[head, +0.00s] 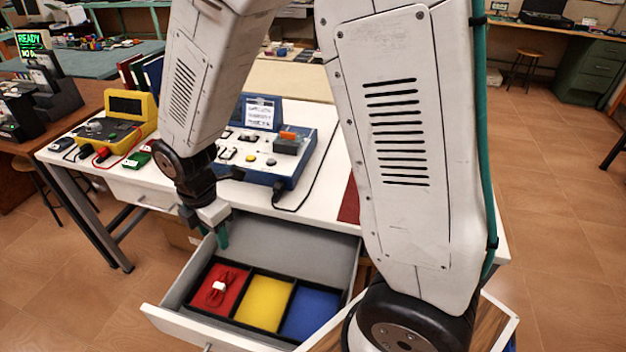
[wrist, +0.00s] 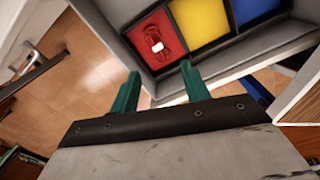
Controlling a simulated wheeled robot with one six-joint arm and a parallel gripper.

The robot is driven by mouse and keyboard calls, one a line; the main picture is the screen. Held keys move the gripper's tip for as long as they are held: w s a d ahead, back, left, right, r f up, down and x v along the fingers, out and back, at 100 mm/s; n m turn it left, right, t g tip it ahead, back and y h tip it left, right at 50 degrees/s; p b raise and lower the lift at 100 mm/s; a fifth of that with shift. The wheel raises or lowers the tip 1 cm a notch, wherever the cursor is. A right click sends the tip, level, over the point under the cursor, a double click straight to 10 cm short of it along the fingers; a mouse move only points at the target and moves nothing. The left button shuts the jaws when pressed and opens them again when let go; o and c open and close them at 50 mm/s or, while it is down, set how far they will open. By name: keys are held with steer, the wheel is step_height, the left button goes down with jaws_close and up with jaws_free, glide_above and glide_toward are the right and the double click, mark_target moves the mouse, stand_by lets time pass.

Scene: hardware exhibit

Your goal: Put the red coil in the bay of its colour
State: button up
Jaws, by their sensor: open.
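A red coil with a white band (head: 218,287) lies in the red bay (head: 229,299) at the left of the open drawer (head: 180,284). In the wrist view the coil (wrist: 157,46) lies in the red bay (wrist: 140,37), beyond my fingertips and apart from them. The yellow bay (head: 265,300) is in the middle and the blue bay (head: 311,314) at the right; both look empty. My gripper (head: 221,236) is open and empty above the drawer's back left part. Its green fingers (wrist: 159,74) show spread in the wrist view.
The drawer hangs open under a white table (head: 320,195). A second drawer (head: 140,193) at the left is shut. Tiled floor (head: 548,185) is clear at the right.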

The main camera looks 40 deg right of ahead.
steer(key=s+d+r+m, duration=0.6)
steer(key=s+r+m, duration=0.4)
steer(key=s+d+r+m+t, duration=0.1)
steer(key=s+d+r+m, duration=0.6)
steer(key=s+r+m, duration=0.3)
steer(key=shift+r+m, duration=0.4)
steer(key=shift+m, duration=0.1)
